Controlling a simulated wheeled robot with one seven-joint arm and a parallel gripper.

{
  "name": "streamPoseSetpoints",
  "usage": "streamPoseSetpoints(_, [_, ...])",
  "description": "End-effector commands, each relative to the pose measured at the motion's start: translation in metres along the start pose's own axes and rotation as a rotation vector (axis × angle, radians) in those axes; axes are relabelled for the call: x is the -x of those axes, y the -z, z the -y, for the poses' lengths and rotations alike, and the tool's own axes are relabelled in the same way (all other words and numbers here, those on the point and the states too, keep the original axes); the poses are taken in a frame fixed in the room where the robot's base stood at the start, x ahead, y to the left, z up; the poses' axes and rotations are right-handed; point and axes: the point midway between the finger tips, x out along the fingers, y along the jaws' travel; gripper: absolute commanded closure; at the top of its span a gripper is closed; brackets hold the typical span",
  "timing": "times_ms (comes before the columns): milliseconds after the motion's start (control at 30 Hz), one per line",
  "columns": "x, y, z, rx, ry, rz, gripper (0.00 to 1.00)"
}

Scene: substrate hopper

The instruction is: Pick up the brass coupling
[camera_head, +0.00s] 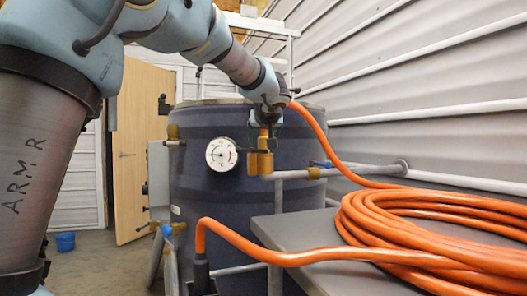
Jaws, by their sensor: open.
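A brass-coloured fitting (261,162), which looks like the brass coupling, shows in front of the dark tank, just above the bend of a grey pipe. My gripper (265,130) hangs from the arm's end and points down just above this fitting. Its jaws are open, but they are small and dark against the tank. I cannot tell whether the jaws touch the fitting or stand around it.
The dark tank (215,205) carries a round white gauge (221,154). A grey pipe (350,172) runs right to the corrugated wall. A coiled orange hose (430,225) lies on a grey table (300,232). Its strands pass near my gripper. A blue bucket (66,242) stands at left.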

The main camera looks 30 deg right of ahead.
Motion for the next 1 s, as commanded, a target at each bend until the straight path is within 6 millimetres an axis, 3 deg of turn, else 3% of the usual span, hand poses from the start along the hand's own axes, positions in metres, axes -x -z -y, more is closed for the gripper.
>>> streamPoseSetpoints(200, [-0.028,0.001,-0.002,-0.001,0.0,0.001,0.21])
streamPoseSetpoints(500, [-0.032,0.0,-0.002,0.0,-0.001,0.0,0.23])
streamPoseSetpoints(1000, [-0.032,0.0,-0.002,0.0,-0.001,0.0,0.79])
